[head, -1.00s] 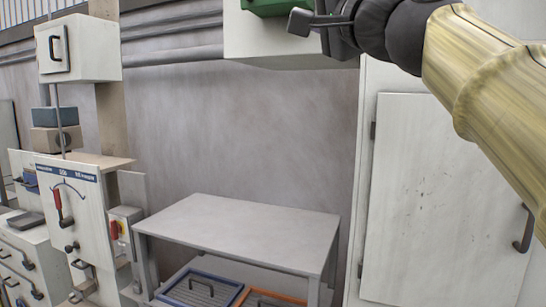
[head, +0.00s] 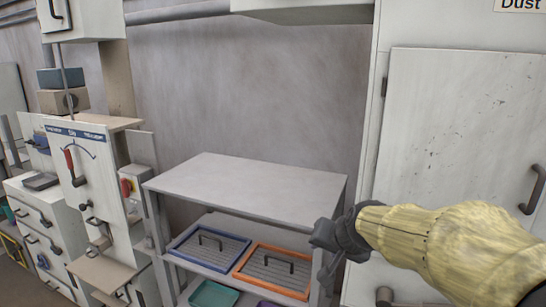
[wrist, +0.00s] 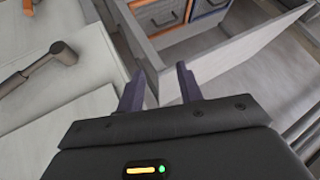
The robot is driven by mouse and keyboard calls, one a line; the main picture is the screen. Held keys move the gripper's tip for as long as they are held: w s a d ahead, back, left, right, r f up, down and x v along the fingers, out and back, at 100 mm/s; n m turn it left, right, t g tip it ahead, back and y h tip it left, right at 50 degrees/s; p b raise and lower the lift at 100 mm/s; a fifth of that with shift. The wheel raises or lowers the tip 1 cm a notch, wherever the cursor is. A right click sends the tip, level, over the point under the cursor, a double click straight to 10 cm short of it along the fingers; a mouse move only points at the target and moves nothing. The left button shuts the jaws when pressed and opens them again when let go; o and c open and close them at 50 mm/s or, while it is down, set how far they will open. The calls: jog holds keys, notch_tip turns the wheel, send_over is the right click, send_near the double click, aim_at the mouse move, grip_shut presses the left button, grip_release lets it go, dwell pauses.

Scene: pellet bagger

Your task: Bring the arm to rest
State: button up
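My gripper (head: 326,245) is low at the right of the head view, in front of the grey shelf table's right side, with my yellow-sleeved arm reaching in from the lower right. In the wrist view my gripper (wrist: 160,90) shows two dark fingers standing apart, with nothing between them. It looks open and empty. The fingertips are hard to make out in the head view.
A grey shelf table (head: 245,190) has a bare top. A blue-framed tray (head: 208,247) and an orange-framed tray (head: 272,268) lie on its shelf. A white cabinet (head: 455,140) stands right, a lever panel (head: 80,175) left.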

jog(key=s+d+f+n+g+h, duration=0.1)
jog(key=s+f+n+g, duration=0.1)
jog(key=s+f, duration=0.6)
jog(key=s+d+f+n+g+h, duration=0.1)
jog(key=s+d+f+g, duration=0.1)
jog(key=s+f, duration=0.6)
jog(key=shift+d+f+n+g, duration=0.25)
jog(key=shift+f+n+g, duration=0.15)
jog(key=shift+f+g, duration=0.45)
jog(key=shift+w+r, duration=0.1)
jog(key=shift+w, duration=0.05)
